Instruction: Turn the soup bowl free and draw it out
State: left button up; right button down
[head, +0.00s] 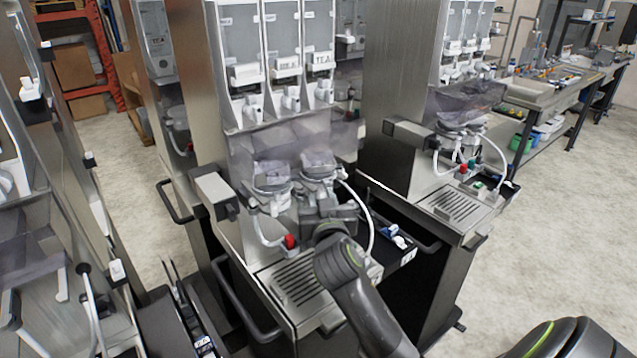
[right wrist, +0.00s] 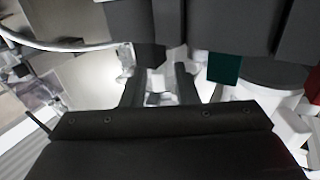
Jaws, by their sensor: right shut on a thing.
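Two clear mixing bowls hang under the canisters of the middle dispenser, a left one (head: 272,180) and a right one (head: 318,167). My right gripper (head: 328,208) is at the lower front of the right bowl, which I take for the soup bowl, and is shut on it. The grip itself is mostly hidden by the gripper and wrist. In the right wrist view, both fingers (right wrist: 158,88) stand close together with a pale, clear part between them. I cannot tell how far the bowl is turned. My left gripper is not in view.
A white hose (head: 368,205) curves down right of the gripper. A red knob (head: 290,241) sits at lower left, above the slotted drip tray (head: 297,283). An open dark door with a tray (head: 398,240) is on the right. Another dispenser (head: 400,120) stands beyond it.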

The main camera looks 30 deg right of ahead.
jog(key=shift+s+a+r, duration=0.1)
jog(key=shift+r, duration=0.35)
jog(key=shift+r, duration=0.15)
dwell(0.3)
jog(key=shift+r+n+t+y+p, duration=0.1)
jog(key=shift+n+t+y+p, duration=0.25)
jog(key=shift+y+p, duration=0.2)
jog(key=shift+d+n+y+p, duration=0.35)
jog(key=shift+d+p, duration=0.05)
jog(key=shift+s+d+n+t+y, duration=0.1)
jog(key=shift+n+t+y, duration=0.15)
jog(key=shift+n+y, duration=0.05)
jog(key=shift+d, duration=0.1)
jog(key=shift+s+d+n+t+y+p, duration=0.2)
jog(key=shift+n+y+p, duration=0.25)
jog(key=shift+y, duration=0.35)
jog(key=shift+w+d+n+t+y+p, duration=0.1)
jog(key=shift+d+n+y+p, duration=0.3)
jog(key=shift+y, duration=0.4)
